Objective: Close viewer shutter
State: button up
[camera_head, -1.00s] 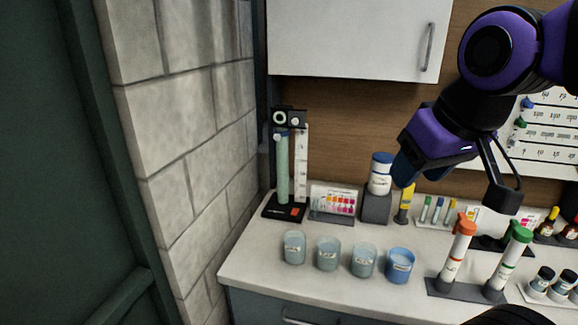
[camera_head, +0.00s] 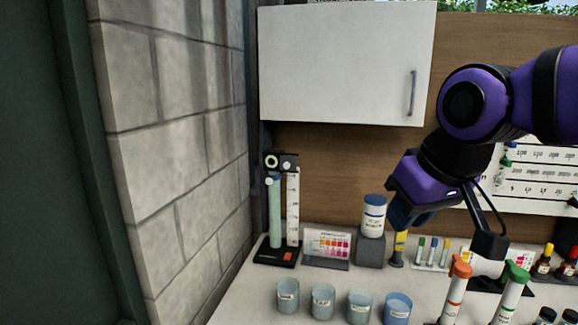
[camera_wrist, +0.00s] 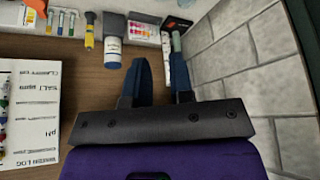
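A viewer-like stand (camera_head: 276,226) is at the left end of the counter by the block wall. It has a pale green tube, a white scale strip, a black head with a pale ring, and a black base with an orange-red patch. I cannot tell which part is the shutter or how it is set. The stand's tube (camera_wrist: 176,42) and base also show in the wrist view, beyond my fingers. My gripper (camera_wrist: 161,75) has two blue fingers apart with nothing between them. In the head view my gripper (camera_head: 402,212) is in front of the counter's back, right of the stand.
A colour chart (camera_head: 327,243), a white bottle with a blue cap (camera_head: 373,217) and a yellow tube (camera_head: 398,247) stand right of the stand. Several cups (camera_head: 322,301) line the counter front. A white cabinet (camera_head: 345,65) hangs above. The block wall (camera_head: 180,160) bounds the left.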

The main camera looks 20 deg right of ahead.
aim_at(287, 165)
jog(key=w+r+m, duration=0.1)
jog(key=w, duration=0.4)
jog(key=w+r+m, duration=0.1)
jog(key=w, duration=0.5)
jog(key=w+r+m+t, duration=0.1)
jog(key=w, duration=0.4)
jog(key=shift+w+d+r+m+y, duration=0.25)
jog(key=shift+w+d+m+y, duration=0.05)
jog(key=shift+w+m, duration=0.1)
grip_shut()
jog(key=w+d+f+m+t, duration=0.1)
jog(key=w+m, duration=0.1)
jog(key=w, duration=0.7)
jog(key=w+d+f+m, duration=0.2)
jog(key=w, duration=0.7)
jog(key=w+a+f, duration=0.3)
jog(key=w+f, duration=0.3)
jog(key=w, duration=0.3)
jog(key=shift+f, duration=0.35)
